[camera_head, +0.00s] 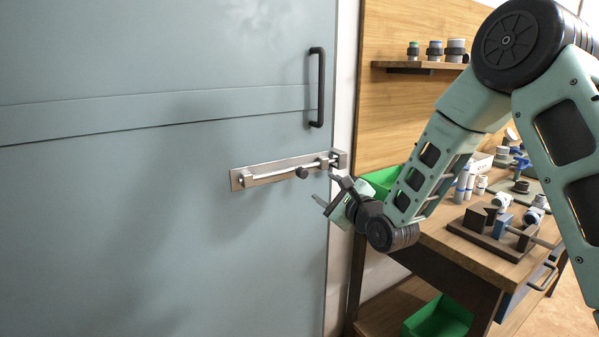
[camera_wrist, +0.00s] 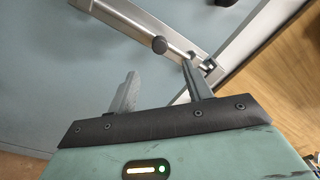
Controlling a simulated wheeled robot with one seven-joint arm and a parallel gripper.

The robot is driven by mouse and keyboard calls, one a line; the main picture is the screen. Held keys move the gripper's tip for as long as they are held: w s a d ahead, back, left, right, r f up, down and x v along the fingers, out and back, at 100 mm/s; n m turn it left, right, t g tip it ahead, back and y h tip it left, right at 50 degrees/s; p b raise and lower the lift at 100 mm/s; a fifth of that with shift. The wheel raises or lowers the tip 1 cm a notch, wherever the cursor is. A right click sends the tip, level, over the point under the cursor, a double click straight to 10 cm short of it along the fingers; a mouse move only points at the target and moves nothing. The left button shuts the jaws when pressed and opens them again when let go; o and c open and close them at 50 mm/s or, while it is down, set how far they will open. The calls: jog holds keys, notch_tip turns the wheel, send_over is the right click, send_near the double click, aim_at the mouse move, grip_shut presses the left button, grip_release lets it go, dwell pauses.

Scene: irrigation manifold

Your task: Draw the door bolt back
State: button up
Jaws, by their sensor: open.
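The door bolt (camera_head: 270,175) is a metal bar on a plate across the grey-blue door (camera_head: 130,230), near its right edge. Its dark round knob (camera_head: 302,172) sits toward the right end of the plate, and the bar reaches the keeper (camera_head: 338,159) at the door's edge. My gripper (camera_head: 325,192) is open and empty, just right of and below the knob, apart from it. In the wrist view the knob (camera_wrist: 159,45) is beyond the two spread fingers (camera_wrist: 158,80), roughly between them from side to side. The keeper (camera_wrist: 207,66) shows near the right fingertip.
A black door handle (camera_head: 317,88) is above the bolt. To the right, a wooden workbench (camera_head: 480,258) carries pipe fittings and a clamp stand (camera_head: 495,235). A green bin (camera_head: 383,180) stands at the bench's back left, close behind my gripper. The door left of the bolt is clear.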

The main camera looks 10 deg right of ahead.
aim_at(305, 175)
jog(key=p+x, duration=0.2)
jog(key=x, duration=1.2)
